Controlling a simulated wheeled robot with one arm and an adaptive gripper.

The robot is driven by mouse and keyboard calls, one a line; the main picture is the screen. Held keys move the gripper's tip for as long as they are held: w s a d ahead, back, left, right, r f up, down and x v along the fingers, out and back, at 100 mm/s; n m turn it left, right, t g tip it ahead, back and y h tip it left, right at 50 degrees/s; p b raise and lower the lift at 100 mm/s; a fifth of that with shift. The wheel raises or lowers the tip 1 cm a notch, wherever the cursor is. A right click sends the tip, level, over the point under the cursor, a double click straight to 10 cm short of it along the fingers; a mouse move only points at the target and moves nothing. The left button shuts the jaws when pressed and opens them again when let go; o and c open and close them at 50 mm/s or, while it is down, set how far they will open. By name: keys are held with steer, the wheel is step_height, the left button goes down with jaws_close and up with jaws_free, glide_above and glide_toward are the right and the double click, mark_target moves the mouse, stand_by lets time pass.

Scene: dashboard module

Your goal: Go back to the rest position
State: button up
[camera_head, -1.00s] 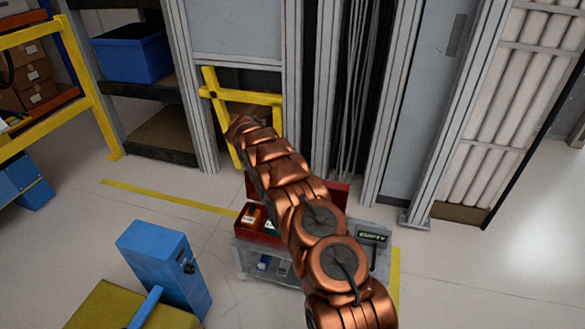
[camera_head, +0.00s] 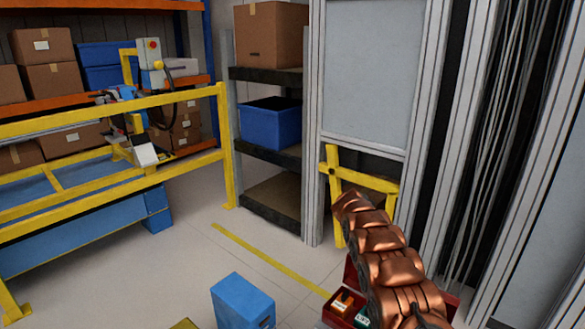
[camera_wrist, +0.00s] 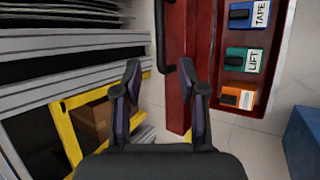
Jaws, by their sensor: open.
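My gripper (camera_wrist: 160,98) is open and empty in the wrist view, its two dark fingers apart. It is above and beside an open red box (camera_wrist: 281,45), which lies to the right of the fingers. The box holds labelled modules: a blue one marked TAPE (camera_wrist: 248,15), a teal one marked LIFT (camera_wrist: 242,60) and an orange one (camera_wrist: 238,98). In the head view my copper arm partly covers the red box (camera_head: 331,318), and the gripper itself does not show there.
A yellow frame (camera_head: 337,205) stands behind my arm by grey metal posts. A blue pedestal (camera_head: 243,300) stands at the front. A yellow guard rail (camera_head: 228,150) and shelves with a blue bin (camera_head: 270,124) are at the left. The floor between is clear.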

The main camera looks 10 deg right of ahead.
steer(key=s+a+r+m+g+y, duration=0.15)
steer(key=s+a+r, duration=0.25)
steer(key=s+r, duration=0.55)
steer(key=s+a+r+m+g+y, duration=0.15)
steer(key=s+a+r, duration=0.4)
steer(key=s, duration=0.75)
steer(key=s+a+m+y, duration=0.15)
steer(key=s+a, duration=0.35)
steer(key=s, duration=0.7)
steer(key=s+a+r+m+y, duration=0.15)
steer(key=s+a, duration=0.25)
steer(key=s, duration=0.8)
steer(key=s+a+m+y, duration=0.15)
steer(key=s+a, duration=0.35)
steer(key=s, duration=0.7)
step_height(320, 180, up, 15)
steer(key=p, duration=1.4)
steer(key=shift+w+a, duration=0.15)
steer(key=shift+w, duration=0.25)
